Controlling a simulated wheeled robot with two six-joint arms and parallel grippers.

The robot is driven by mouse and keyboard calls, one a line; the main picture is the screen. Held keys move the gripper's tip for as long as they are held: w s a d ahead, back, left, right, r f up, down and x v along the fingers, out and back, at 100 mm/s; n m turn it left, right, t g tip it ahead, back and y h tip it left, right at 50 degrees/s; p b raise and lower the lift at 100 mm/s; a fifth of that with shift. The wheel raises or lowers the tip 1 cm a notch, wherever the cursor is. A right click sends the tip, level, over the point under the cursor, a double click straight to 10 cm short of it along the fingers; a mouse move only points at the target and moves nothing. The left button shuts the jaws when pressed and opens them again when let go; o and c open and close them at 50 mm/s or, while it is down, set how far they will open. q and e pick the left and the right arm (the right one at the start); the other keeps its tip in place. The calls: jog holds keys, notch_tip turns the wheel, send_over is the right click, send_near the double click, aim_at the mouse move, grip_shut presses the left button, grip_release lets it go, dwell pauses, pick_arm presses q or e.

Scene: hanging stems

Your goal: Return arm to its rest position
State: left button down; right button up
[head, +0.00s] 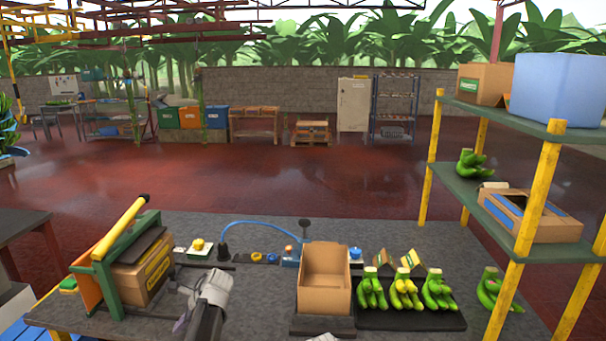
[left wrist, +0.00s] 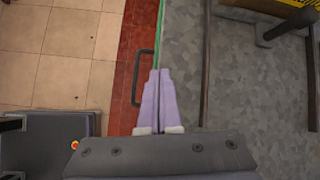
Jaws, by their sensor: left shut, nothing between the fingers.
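My left gripper (head: 212,288) is over the front left part of the grey work table (head: 250,312), between the green-framed press and the open cardboard box. It holds nothing. In the left wrist view its two pale fingers (left wrist: 155,100) are together, above the table's edge, with a dark handle beside them. My right gripper is in neither view.
A green frame with a yellow bar (head: 122,228) and a carton (head: 143,272) stands left of my gripper. An open cardboard box (head: 325,281) stands to its right. Several banana bunches (head: 404,290) lie beyond that. A yellow-posted shelf (head: 533,200) rises at right.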

pick_arm(q)
jog(key=s+d+f+n+h, duration=0.2)
jog(key=s+d+n, duration=0.4)
jog(key=s+d, duration=0.4)
jog(key=s+d+f+n+g+h, duration=0.1)
jog(key=s+d+n+h, duration=0.3)
jog(key=s+d, duration=0.7)
jog(key=d+f+n, duration=0.1)
jog(key=d+n, duration=0.1)
jog(key=d, duration=0.5)
jog(key=shift+d+f+n, duration=0.15)
jog(key=shift+f+n, duration=0.15)
jog(key=shift+f, duration=0.05)
